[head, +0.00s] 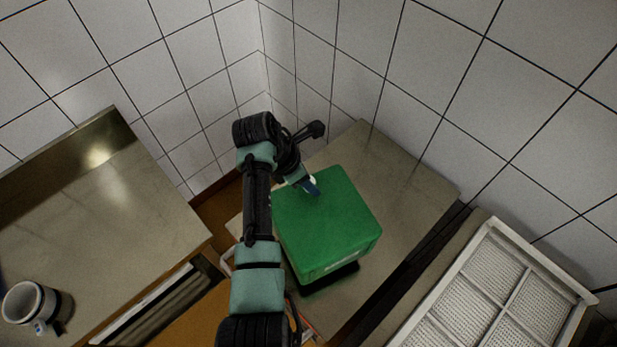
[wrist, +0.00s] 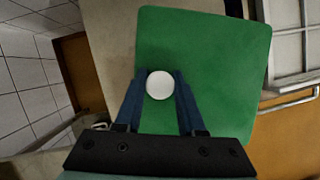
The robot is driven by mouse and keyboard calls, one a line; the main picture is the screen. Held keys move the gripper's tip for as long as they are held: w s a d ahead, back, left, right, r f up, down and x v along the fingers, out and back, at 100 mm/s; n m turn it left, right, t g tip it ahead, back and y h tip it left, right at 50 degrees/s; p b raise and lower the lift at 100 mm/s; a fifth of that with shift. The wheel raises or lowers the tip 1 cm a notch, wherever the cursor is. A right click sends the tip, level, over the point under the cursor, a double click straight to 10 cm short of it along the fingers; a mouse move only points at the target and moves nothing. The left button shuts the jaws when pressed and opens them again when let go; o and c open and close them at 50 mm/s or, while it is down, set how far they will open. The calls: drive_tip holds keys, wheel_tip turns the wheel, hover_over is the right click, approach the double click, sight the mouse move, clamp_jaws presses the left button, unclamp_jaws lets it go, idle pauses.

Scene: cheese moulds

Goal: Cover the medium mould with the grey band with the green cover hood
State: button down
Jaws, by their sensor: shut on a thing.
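The green cover hood (head: 330,228) is a box-like cover over the metal table in the middle of the head view. A dark shadow shows under its front edge, so it seems to hang a little above the table. Its flat top also fills much of the wrist view (wrist: 220,60). My gripper (head: 312,186) is shut on the hood's round white knob (wrist: 160,86), with one blue finger on each side. The medium mould with the grey band cannot be made out; whether it is under the hood is hidden.
A pale mug-like vessel (head: 25,301) with a hanging tag stands on the left metal counter (head: 130,205). A white-framed rack with mesh panels (head: 482,270) is at the lower right. Tiled walls (head: 440,80) meet behind the table (head: 410,195). Bare tabletop lies behind and right of the hood.

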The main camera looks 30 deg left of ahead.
drive_tip(key=shift+f+b, duration=2.65)
drive_tip(key=shift+f, duration=1.85)
drive_tip(key=shift+c, duration=2.2)
unclamp_jaws()
drive_tip(key=b+v, duration=0.2)
drive_tip(key=v, duration=1.1)
